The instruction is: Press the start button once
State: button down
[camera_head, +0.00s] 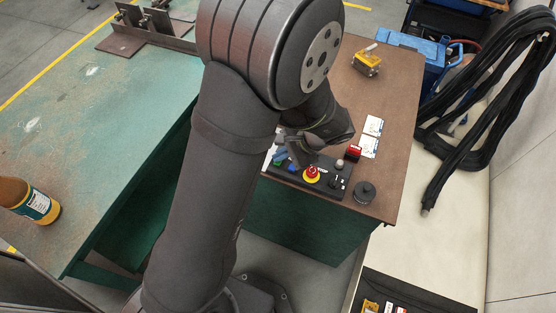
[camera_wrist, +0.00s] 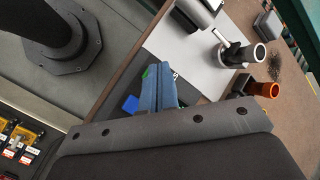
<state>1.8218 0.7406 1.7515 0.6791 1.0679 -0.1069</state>
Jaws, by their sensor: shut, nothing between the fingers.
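A dark button panel (camera_head: 335,189) lies along the front edge of the brown table. It carries a red mushroom button (camera_head: 312,173), a blue button (camera_head: 293,168) and a green button (camera_head: 278,163) at its left end. No label is legible, so I take the green one as the start button. My gripper (camera_head: 281,154), partly hidden by my arm, is over the panel's left end. In the wrist view its blue fingers (camera_wrist: 160,75) are together and empty. A sliver of the green button (camera_wrist: 146,72) shows beside them; whether they touch it I cannot tell. The blue button (camera_wrist: 130,104) shows nearby.
A yellow device (camera_head: 367,62), white cards (camera_head: 371,134), a red block (camera_head: 353,152) and a black round object (camera_head: 364,192) are on the brown table (camera_head: 395,100). A blue toolbox (camera_head: 415,55) and black cables (camera_head: 470,130) are at the right. The green table (camera_head: 110,110) is mostly clear.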

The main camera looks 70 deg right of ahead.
aim_at(281, 162)
jog(key=shift+f, duration=0.3)
jog(key=shift+r, duration=0.15)
dwell(0.5)
jog(key=shift+r, duration=0.7)
jog(key=shift+r, duration=0.1)
jog(key=shift+r, duration=2.45)
jog(key=shift+f, duration=0.1)
jog(key=shift+r, duration=2)
